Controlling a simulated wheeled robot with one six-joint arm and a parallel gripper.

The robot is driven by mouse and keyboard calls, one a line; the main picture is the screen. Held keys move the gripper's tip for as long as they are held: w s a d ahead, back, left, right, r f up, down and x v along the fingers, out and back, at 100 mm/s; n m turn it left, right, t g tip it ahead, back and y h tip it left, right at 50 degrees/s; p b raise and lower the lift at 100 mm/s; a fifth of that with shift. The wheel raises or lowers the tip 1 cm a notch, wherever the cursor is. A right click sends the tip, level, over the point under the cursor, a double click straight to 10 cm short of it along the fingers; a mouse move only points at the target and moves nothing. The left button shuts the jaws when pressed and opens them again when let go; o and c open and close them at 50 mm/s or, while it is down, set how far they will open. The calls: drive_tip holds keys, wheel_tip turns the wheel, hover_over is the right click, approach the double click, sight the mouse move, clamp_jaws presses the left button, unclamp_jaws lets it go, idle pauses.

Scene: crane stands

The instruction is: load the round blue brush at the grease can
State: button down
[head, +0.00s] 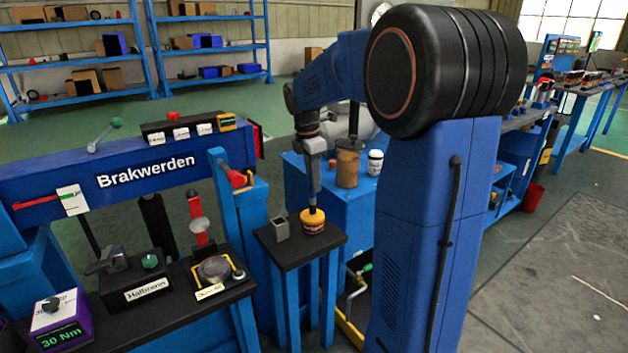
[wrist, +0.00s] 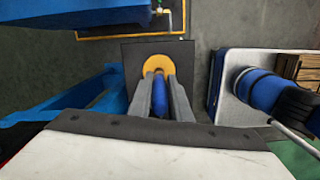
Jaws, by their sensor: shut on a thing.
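The grease can (head: 313,224), yellow with a dark red-brown label, stands on a small dark-topped blue stand (head: 290,255). In the wrist view the can's yellow rim (wrist: 147,70) shows just past my fingertips. My gripper (head: 313,196) points straight down over the can. It is shut on the blue brush, whose blue handle (wrist: 160,97) shows between the two grey fingers in the wrist view. The brush's lower end is at the can's mouth; its bristles are hidden, so I cannot tell how deep they reach.
A grey square open holder (head: 281,228) stands left of the can on the same stand. Behind are a blue cabinet with a brown canister (head: 347,165) and a white jar (head: 375,162). To the left is the blue Brakwerden bench (head: 150,180) with a black Halbrems box (head: 143,285).

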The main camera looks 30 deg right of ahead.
drive_tip(key=shift+f, duration=0.45)
idle(1.3)
drive_tip(key=shift+r, duration=0.1)
drive_tip(key=shift+r, duration=3.45)
